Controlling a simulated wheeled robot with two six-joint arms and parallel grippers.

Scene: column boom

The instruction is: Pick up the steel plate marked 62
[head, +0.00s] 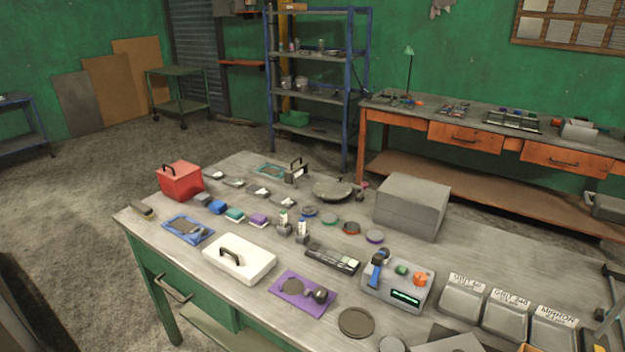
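No marking 62 is legible on any item, so I cannot tell which thing is the steel plate marked 62. Several small grey metal pieces (262,191) lie in a slanting row toward the back of the grey workbench (470,245). A dark round disc (356,322) lies flat near the bench's front edge. A paler grey disc (392,344) is partly cut off by the bottom of the picture. Neither of my grippers can be made out in the head view.
A red box (180,181), white lidded case (239,259), grey box (411,206) and device with a green display (398,284) stand on the bench. A blue tray (178,234) and purple mat (279,294) hold small items. Labelled grey bins (462,299) stand at right.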

